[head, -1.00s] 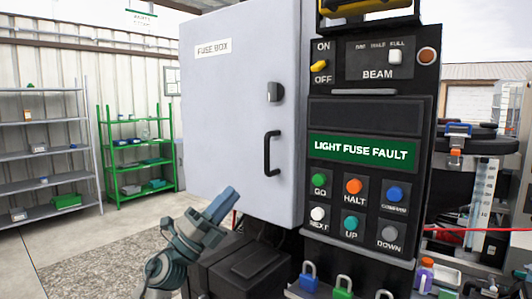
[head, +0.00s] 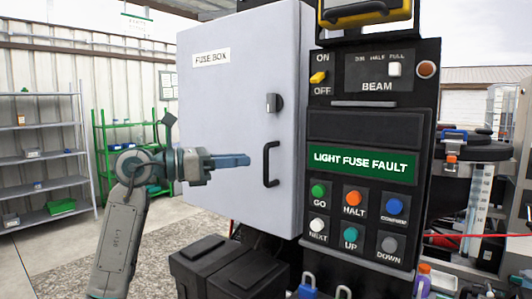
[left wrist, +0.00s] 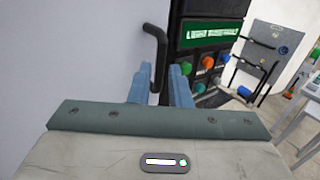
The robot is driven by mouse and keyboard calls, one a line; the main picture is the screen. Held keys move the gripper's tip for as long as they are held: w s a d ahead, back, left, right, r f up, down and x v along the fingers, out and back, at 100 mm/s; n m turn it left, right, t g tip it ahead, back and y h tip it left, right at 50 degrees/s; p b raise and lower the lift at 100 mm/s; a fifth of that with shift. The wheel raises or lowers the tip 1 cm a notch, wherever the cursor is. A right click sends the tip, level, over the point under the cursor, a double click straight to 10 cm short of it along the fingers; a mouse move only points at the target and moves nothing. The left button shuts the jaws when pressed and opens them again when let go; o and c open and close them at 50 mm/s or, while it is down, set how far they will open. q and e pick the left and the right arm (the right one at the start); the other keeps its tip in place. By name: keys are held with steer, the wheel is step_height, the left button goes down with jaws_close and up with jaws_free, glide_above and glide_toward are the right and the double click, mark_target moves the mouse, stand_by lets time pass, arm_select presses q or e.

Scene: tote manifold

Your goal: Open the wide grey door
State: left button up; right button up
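The wide grey door (head: 225,130) of the fuse box is shut, with a "FUSE BOX" label at its upper left. A black bar handle (head: 271,164) stands upright near its right edge, below a dark latch knob (head: 274,103). My left gripper (head: 247,160) points right across the door, its blue fingertips just left of the handle. In the left wrist view the blue fingers (left wrist: 162,85) are apart and the handle (left wrist: 157,55) shows ahead, between them in the picture. I cannot tell whether they touch it. My right gripper is not in view.
A black control panel (head: 325,125) with buttons and a "LIGHT FUSE FAULT" display stands right of the door. Black boxes (head: 230,268) sit below the door. Green shelves (head: 128,132) and grey shelves (head: 38,145) stand at the left, beyond open floor.

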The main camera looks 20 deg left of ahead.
mark_target(266, 179)
arm_select(q)
steer(key=p+x, duration=0.2)
steer(key=x, duration=0.5)
jaws_close()
